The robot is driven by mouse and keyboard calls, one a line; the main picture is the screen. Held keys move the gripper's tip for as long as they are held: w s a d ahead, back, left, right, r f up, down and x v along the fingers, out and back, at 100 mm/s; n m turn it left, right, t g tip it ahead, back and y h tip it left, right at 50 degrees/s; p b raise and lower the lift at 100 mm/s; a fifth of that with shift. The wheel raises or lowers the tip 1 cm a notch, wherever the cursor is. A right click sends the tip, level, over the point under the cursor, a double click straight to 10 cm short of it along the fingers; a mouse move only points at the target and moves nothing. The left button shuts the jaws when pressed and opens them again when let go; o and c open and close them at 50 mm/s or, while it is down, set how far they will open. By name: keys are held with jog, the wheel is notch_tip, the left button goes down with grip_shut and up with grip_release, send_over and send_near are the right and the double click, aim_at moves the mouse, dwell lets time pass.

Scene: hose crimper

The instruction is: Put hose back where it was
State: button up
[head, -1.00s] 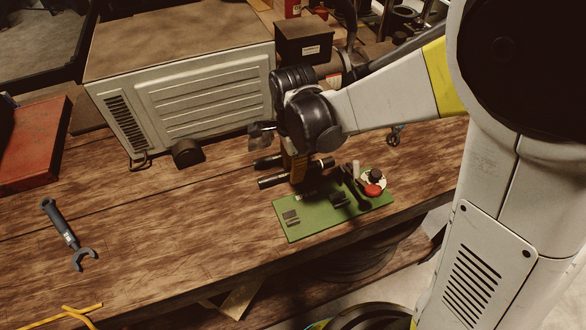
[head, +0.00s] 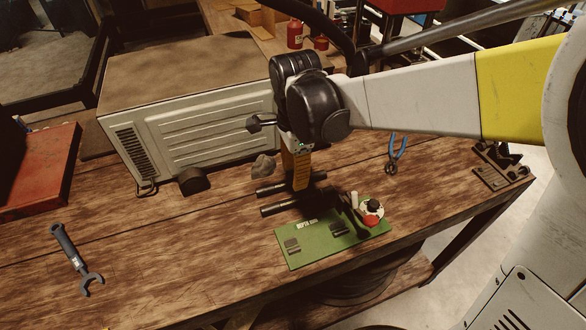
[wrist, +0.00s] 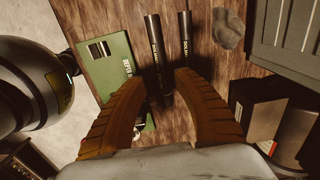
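Two black hose pieces lie side by side on the wooden table behind a green board (head: 318,240): a nearer hose (head: 283,208) and a farther hose (head: 272,189). My gripper (head: 302,186), with orange fingers, points down over them in the head view and hides part of them. In the wrist view, my gripper (wrist: 161,79) has its fingers apart, with the nearer hose (wrist: 154,50) between the tips and no clear contact. The farther hose (wrist: 185,38) shows near the right fingertip. The board carries a label, dark pads and a red-and-white device (head: 371,208).
A grey metal box (head: 210,130) stands behind the hoses, with a grey stone-like lump (head: 263,167) in front of it. A wrench (head: 75,258) lies at left, and blue pliers (head: 396,154) lie at right. The table's left front is mostly clear.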

jog(key=s+d+r+n+t, duration=0.3)
jog(key=s+d+n, duration=0.2)
jog(key=d+n, duration=0.2)
jog(key=s+d+r+n+t, duration=0.4)
jog(key=s+d+n, duration=0.1)
jog(key=d+n, duration=0.2)
jog(key=shift+s+d+r+n, duration=0.25)
jog(key=shift+r+n, duration=0.05)
jog(key=shift+n, duration=0.1)
